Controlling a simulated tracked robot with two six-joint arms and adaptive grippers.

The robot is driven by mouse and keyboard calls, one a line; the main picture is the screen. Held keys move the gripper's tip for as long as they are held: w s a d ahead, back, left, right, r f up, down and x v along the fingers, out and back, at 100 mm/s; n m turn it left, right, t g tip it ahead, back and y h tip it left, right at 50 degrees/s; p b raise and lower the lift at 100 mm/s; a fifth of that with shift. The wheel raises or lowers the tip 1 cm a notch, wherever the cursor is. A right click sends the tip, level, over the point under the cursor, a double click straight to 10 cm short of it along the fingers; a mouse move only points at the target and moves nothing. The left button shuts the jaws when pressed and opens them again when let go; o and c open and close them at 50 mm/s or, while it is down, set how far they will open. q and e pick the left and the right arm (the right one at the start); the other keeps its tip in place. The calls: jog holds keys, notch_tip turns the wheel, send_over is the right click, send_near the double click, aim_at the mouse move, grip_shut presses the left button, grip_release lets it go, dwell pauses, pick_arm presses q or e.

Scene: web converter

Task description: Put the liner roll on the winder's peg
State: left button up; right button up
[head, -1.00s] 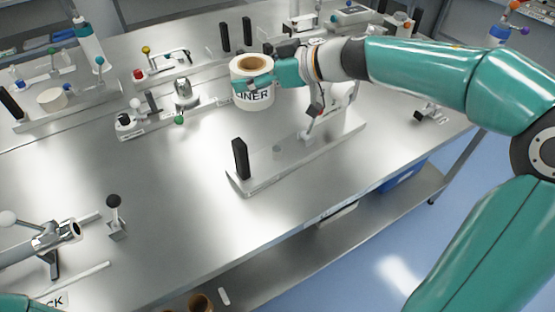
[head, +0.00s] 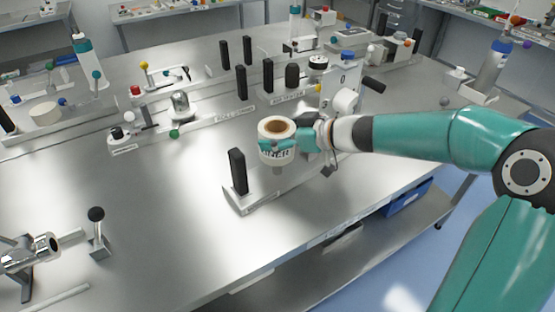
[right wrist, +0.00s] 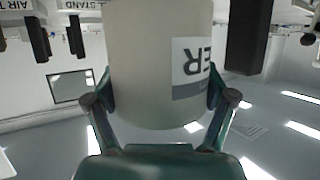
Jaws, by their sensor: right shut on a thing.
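The liner roll (head: 277,152), white with a brown core and dark lettering, is upright in my right gripper (head: 277,145). In the right wrist view the roll (right wrist: 160,65) fills the middle, with a finger of my right gripper (right wrist: 160,105) on each side. It hangs over a low metal base plate (head: 245,203) with a black post (head: 238,172) at its left end. I take this plate to be the winder's. A short grey stub, probably the peg (head: 277,170), shows just below the roll. Whether the roll touches it is unclear. My left gripper is out of view.
A white unit with a dark crank handle (head: 373,84) stands behind my right wrist. Several black posts, including one (head: 242,82), stand behind the roll. A ball-topped lever (head: 97,225) is at the lower left. The table's front middle is clear.

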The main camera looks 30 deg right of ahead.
jog(key=shift+f+b, duration=1.25)
jog(key=shift+f, duration=1.6)
jog(key=shift+f, duration=0.15)
jog(key=o, duration=1.3)
jog(key=shift+s+r, duration=0.15)
jog(key=shift+r, duration=0.05)
jog(key=p+v, duration=0.1)
jog(key=v, duration=1)
jog(key=shift+s+d+r+p, duration=0.1)
jog(key=shift+s+d+p, duration=0.05)
jog(key=shift+s+p, duration=0.25)
